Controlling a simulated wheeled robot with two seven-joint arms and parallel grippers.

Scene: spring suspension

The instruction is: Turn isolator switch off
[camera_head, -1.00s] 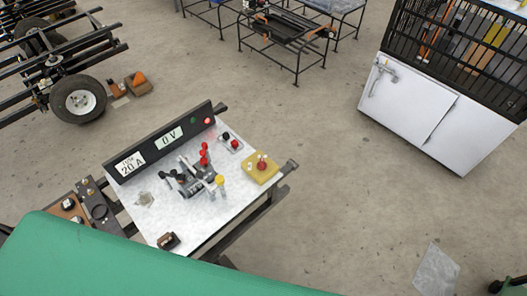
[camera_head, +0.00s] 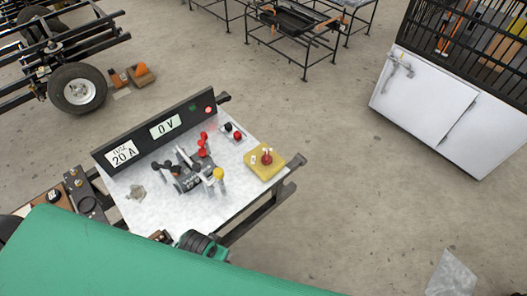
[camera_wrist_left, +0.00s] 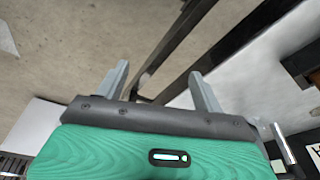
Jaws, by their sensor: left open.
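A yellow square base with a red knob, which looks like the isolator switch (camera_head: 266,160), sits at the right corner of the white bench top (camera_head: 220,210). The direction its knob is turned is too small to tell. My left gripper (camera_wrist_left: 158,70) is open and empty in the left wrist view, with a dark bench rail and bare floor beyond its fingers. In the head view a dark, ribbed part of my arm shows at the bench's front edge; the fingers are hidden. The switch cannot be made out in the wrist view. My right gripper is not in view.
A black panel (camera_head: 195,115) along the bench's back reads 0 V and 20 A, with a red light lit. A dark device with red and yellow parts (camera_head: 187,179) stands mid-bench. Two small terminals (camera_head: 233,131) are nearby. Open floor lies right of the bench.

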